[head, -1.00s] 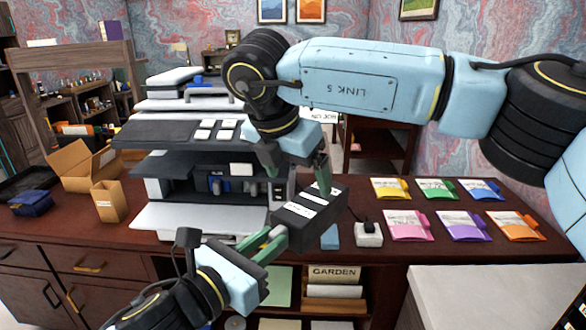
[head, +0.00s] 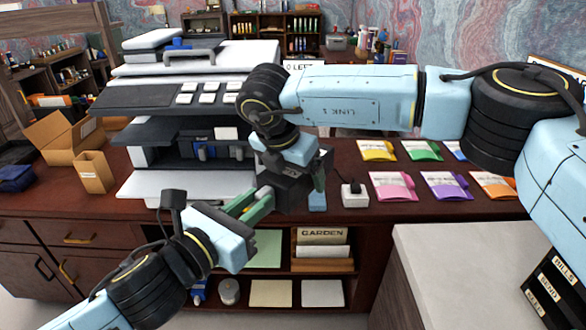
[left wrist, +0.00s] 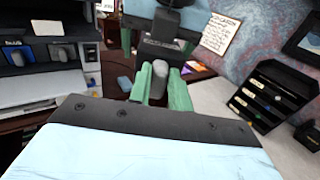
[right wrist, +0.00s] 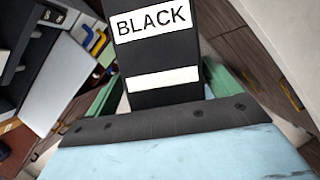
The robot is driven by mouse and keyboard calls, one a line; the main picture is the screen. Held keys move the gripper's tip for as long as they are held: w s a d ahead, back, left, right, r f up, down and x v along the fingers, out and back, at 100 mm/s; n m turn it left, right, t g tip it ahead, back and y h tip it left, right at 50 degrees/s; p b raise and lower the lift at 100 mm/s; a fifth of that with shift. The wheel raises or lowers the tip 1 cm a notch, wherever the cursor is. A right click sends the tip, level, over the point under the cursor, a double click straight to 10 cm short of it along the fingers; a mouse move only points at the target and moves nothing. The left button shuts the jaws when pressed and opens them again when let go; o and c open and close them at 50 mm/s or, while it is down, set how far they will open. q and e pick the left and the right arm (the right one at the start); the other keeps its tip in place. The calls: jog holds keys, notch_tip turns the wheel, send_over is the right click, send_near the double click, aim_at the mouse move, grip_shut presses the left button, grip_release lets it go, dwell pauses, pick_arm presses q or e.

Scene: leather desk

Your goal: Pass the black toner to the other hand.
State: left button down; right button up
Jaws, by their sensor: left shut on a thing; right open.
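The black toner (head: 285,192) is a dark box held above the front of the desk, partly hidden by my right arm. My left gripper (head: 256,204) is shut on its near-left end; the left wrist view shows the fingers (left wrist: 161,82) closed on a small grey part of it. My right gripper (head: 297,184) is open and comes down over the toner from above. In the right wrist view, the toner (right wrist: 160,55) shows its "BLACK" label and lies between the open green fingers. Whether they touch it I cannot tell.
A large printer (head: 190,110) stands behind and left of the toner. An open cardboard box (head: 60,140) and a small carton (head: 93,172) are at the left. Coloured packets (head: 392,186) and a white block (head: 354,195) lie right. A pale countertop (head: 460,255) is at front right.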

pick_arm(q)
jog(key=shift+r, duration=0.1)
pick_arm(e)
jog(key=c, duration=1.1)
pick_arm(q)
jog(key=c, duration=1.7)
grip_release()
jog(key=shift+s+d, duration=0.1)
jog(key=shift+c, duration=0.2)
pick_arm(e)
jog(key=shift+a, duration=0.1)
jog(key=shift+c, duration=0.9)
pick_arm(q)
jog(key=o, duration=0.5)
jog(key=shift+o, duration=0.2)
